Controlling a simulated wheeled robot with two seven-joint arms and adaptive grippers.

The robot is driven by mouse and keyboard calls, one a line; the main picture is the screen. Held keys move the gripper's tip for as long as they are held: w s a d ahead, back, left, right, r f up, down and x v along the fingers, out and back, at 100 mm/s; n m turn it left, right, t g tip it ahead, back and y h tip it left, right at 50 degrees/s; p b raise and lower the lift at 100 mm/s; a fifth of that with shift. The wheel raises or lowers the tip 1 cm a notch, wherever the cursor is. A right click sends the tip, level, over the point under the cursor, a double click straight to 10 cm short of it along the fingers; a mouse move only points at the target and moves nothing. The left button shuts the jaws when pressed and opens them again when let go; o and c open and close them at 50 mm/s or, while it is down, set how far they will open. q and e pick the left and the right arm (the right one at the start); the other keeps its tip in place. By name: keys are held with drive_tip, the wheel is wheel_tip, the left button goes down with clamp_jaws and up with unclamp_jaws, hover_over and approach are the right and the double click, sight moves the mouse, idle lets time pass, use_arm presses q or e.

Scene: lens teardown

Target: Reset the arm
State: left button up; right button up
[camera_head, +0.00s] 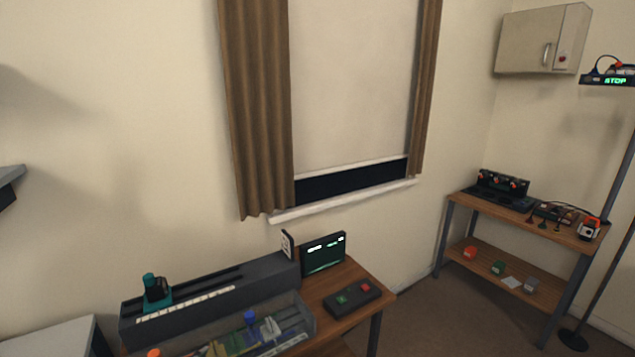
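Neither of my grippers shows in the head view. No part of my arms can be made out for certain. In front of me at the bottom, a wooden table (350,318) carries a long dark grey rail unit (220,290) with a teal and black carriage (156,290) near its left end. A small screen with green markings (323,254) stands at the table's back. A dark control box (352,299) with a green and a red button lies in front of the screen.
A clear-walled tray (308,322) with coloured items sits before the rail unit. A wooden shelf table (520,221) with devices stands at the right, beside a pole stand (574,339). A wall cabinet (525,40) hangs above. Floor (420,310) between the tables looks clear.

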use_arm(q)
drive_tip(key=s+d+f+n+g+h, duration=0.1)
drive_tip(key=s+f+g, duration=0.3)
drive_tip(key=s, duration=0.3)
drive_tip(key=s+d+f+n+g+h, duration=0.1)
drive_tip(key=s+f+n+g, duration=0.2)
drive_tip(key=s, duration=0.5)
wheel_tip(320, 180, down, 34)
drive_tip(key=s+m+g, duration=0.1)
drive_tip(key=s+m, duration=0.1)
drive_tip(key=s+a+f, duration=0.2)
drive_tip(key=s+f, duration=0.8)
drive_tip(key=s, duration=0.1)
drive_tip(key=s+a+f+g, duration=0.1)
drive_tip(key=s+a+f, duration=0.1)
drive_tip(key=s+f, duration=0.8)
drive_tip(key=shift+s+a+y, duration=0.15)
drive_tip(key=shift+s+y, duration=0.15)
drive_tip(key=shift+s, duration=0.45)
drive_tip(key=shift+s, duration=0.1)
